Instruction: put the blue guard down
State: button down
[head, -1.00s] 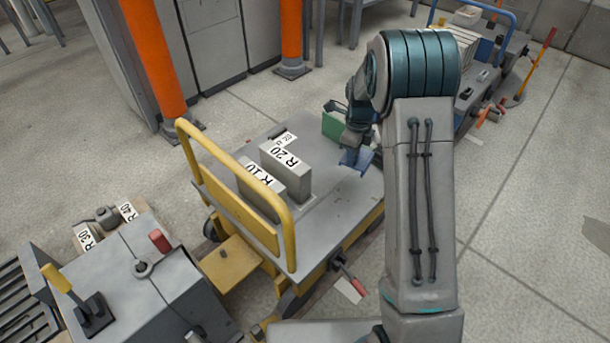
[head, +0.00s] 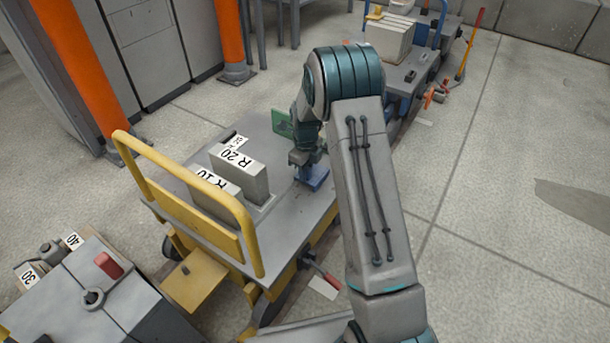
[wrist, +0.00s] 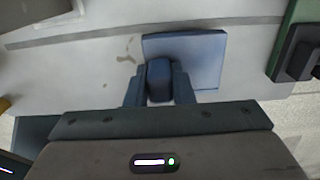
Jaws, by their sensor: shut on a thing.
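The blue guard (head: 314,178) is a flat blue plate with a raised dark blue grip. It is over the grey top of the yellow-framed trolley (head: 262,222), near its right side. My gripper (head: 302,160) is above it. In the wrist view, the fingers (wrist: 160,85) are shut on the grip, and the guard's plate (wrist: 205,60) extends beyond them. I cannot tell whether the plate touches the trolley top.
A green part (head: 283,124) stands behind my gripper. Grey blocks marked R 20 (head: 240,172) and R 10 (head: 215,198) stand to the left. A yellow handrail (head: 245,235) edges the trolley. The trolley top in front of the guard is clear.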

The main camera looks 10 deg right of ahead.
jog(key=shift+f, duration=0.3)
jog(key=shift+f, duration=0.15)
jog(key=c, duration=1.3)
grip_release()
jog(key=shift+o, duration=0.2)
